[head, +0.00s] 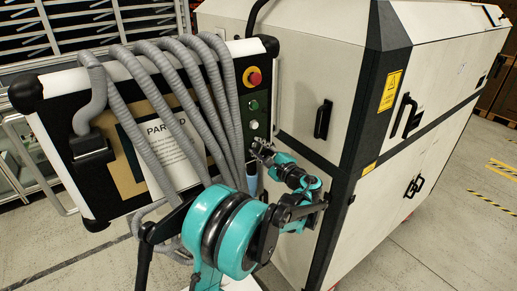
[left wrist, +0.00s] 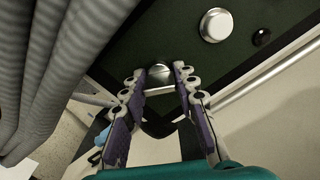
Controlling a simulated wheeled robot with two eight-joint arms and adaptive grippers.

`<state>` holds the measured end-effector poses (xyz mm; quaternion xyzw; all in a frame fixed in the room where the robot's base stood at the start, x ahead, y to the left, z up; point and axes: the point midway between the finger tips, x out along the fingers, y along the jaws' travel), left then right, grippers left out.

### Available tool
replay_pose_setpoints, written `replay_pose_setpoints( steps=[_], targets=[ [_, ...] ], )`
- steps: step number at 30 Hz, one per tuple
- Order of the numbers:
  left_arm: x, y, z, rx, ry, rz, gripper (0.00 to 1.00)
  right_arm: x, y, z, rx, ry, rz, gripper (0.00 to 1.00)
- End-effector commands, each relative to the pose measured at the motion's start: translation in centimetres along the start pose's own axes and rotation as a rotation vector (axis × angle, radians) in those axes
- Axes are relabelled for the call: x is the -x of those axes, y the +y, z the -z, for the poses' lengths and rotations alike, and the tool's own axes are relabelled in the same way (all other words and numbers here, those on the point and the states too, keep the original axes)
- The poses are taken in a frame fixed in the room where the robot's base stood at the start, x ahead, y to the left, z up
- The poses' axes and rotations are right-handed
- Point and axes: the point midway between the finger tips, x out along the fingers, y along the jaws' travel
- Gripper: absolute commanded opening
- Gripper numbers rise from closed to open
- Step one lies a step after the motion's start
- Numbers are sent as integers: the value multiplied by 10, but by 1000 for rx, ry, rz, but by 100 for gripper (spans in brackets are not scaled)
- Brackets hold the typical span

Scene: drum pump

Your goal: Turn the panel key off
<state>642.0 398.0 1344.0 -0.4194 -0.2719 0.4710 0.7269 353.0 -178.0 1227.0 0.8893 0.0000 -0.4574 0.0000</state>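The control panel (head: 247,113) is a dark upright strip with a red emergency stop (head: 254,78), a green button (head: 253,105) and a white button (head: 253,124) in a column. My left gripper (head: 262,148) is at the panel's lower end, just below the white button. In the left wrist view, a small round metal key switch (left wrist: 160,74) sits between the fingertips of my left gripper (left wrist: 160,72). The fingers are apart, one on each side of it. Whether they touch it I cannot tell. In the head view the gripper hides the key switch. My right gripper is not in view.
Thick grey hoses (head: 190,85) arch over the panel's front, close to the left of my gripper. A paper sign (head: 163,150) is behind them. A large white cabinet (head: 300,65) with black handles stands to the right. The floor at the far right is open.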

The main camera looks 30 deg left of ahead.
Motion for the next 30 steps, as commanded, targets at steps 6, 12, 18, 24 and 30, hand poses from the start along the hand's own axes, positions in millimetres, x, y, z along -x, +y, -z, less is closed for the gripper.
replay_pose_setpoints(
  steps=[6, 12, 18, 24, 30],
  targets=[
    [0, 0, 0, 1, 0, 0, 0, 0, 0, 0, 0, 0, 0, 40],
    [0, 1, 0, 32, 0, 0, 0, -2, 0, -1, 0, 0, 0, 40],
    [0, 1, 0, 132, -1, -1, 0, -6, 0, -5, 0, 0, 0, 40],
    [0, 2, 1, 298, -1, -1, 0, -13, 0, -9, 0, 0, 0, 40],
    [0, 1, 0, 489, -1, -1, 0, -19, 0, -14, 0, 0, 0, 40]
  ],
)
